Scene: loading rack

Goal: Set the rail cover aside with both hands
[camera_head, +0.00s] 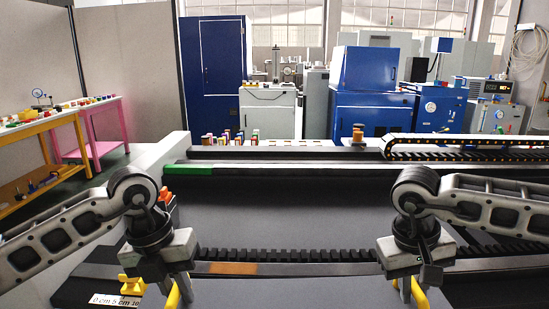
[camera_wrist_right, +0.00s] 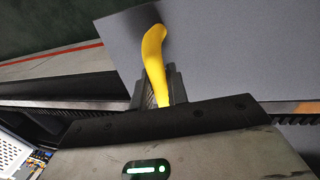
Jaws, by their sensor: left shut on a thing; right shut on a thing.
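The rail cover (camera_head: 295,293) is a flat grey plate at the bottom of the head view, its near part cut off by the frame. It has a yellow handle near each side. My left gripper (camera_head: 180,284) is shut on the left handle (camera_head: 187,288). My right gripper (camera_head: 412,284) is shut on the right handle (camera_head: 420,295). In the right wrist view, the yellow handle (camera_wrist_right: 154,60) stands between the fingers, with the grey cover (camera_wrist_right: 240,55) behind it. I cannot tell whether the cover rests on something or is lifted.
A dark toothed rail (camera_head: 300,255) with an orange patch (camera_head: 233,268) runs just beyond the cover. A yellow block (camera_head: 131,284) and a scale label (camera_head: 115,300) lie at the left. A wide dark bed (camera_head: 290,210) lies beyond; a cable chain (camera_head: 460,155) runs behind it at right.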

